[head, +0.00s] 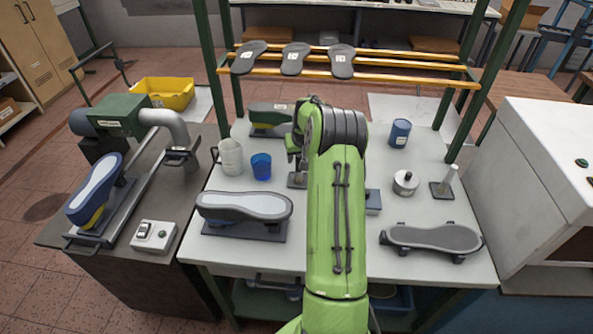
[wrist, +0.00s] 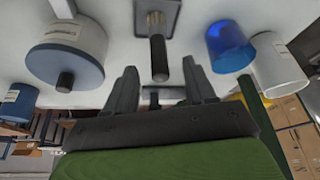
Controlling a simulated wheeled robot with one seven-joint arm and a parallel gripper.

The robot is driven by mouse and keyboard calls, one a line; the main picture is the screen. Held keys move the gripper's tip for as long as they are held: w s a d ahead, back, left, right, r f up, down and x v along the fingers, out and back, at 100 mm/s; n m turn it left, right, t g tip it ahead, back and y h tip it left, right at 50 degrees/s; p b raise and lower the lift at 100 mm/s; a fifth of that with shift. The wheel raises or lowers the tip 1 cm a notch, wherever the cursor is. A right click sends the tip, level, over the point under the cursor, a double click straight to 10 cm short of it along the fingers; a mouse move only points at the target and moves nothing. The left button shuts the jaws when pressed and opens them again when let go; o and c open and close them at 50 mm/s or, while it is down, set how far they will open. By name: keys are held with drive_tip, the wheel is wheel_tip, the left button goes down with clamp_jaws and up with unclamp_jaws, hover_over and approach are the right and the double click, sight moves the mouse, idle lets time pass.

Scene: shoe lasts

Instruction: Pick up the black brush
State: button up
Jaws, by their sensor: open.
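In the wrist view, which is upside down, the black brush (wrist: 158,57) stands upright on a square dark plate (wrist: 172,12). Its black handle points up, and a brownish ribbed part sits near the plate. My gripper (wrist: 159,68) is open and empty, with one finger on either side of the handle's line. I cannot tell how far the handle reaches between the fingers. In the head view my gripper (head: 296,145) is over the middle of the table, mostly behind my green arm. A small grey base (head: 296,181) shows below it; the brush itself is hidden there.
A blue cup (head: 261,166) and white mug (head: 231,157) stand left of my gripper. A blue round container with a dark knob (wrist: 66,80) is on the other side in the wrist view.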

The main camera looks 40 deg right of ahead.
sight(298, 163)
drive_tip(key=x, duration=0.7)
drive_tip(key=shift+w+d, duration=0.15)
drive_tip(key=shift+d, duration=0.05)
drive_tip(key=shift+r, duration=0.15)
drive_tip(key=shift+c, duration=1.2)
clamp_jaws()
wheel_tip(298, 163, up, 10)
